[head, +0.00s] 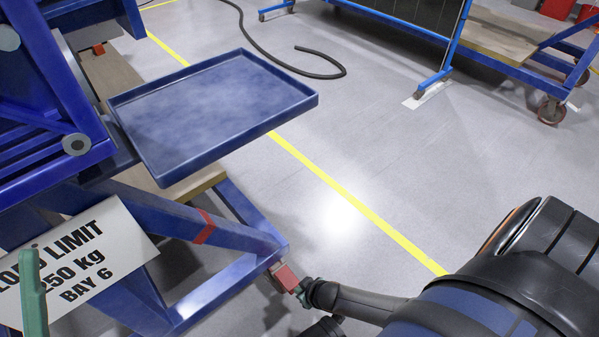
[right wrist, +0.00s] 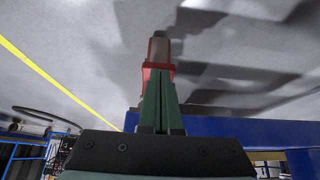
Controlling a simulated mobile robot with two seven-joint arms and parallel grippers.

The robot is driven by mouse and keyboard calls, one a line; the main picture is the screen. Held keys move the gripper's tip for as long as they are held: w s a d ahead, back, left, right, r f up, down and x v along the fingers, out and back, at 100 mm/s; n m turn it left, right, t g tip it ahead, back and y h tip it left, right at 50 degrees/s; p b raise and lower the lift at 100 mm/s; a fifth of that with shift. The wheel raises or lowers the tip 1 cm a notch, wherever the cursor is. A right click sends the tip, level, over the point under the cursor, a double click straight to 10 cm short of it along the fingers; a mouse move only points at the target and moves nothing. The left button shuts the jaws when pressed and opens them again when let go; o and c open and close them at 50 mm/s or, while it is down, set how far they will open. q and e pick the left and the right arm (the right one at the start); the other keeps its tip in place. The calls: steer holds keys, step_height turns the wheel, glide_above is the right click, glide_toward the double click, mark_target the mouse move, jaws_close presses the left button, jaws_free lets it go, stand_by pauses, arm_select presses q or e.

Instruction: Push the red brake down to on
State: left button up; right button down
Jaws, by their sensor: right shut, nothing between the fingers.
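The red brake (head: 286,278) is a small red pedal at the lower corner of the blue jig frame, by the floor. It slopes down to the right. In the right wrist view the red brake (right wrist: 149,72) shows just beyond and partly behind my fingertips. My right gripper (head: 302,291) comes in from the lower right, with its tips at the brake's outer end. Its green fingers (right wrist: 160,78) are shut together with nothing between them. I cannot tell whether they touch the brake or lie just over it.
A blue tray (head: 215,105) juts out above the brake. A black hose (head: 300,68) and a blue wheeled rack (head: 445,60) are farther back. The floor right of the jig is clear.

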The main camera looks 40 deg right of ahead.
steer(key=shift+f, duration=0.4)
steer(key=shift+d, duration=0.1)
stand_by(0.3)
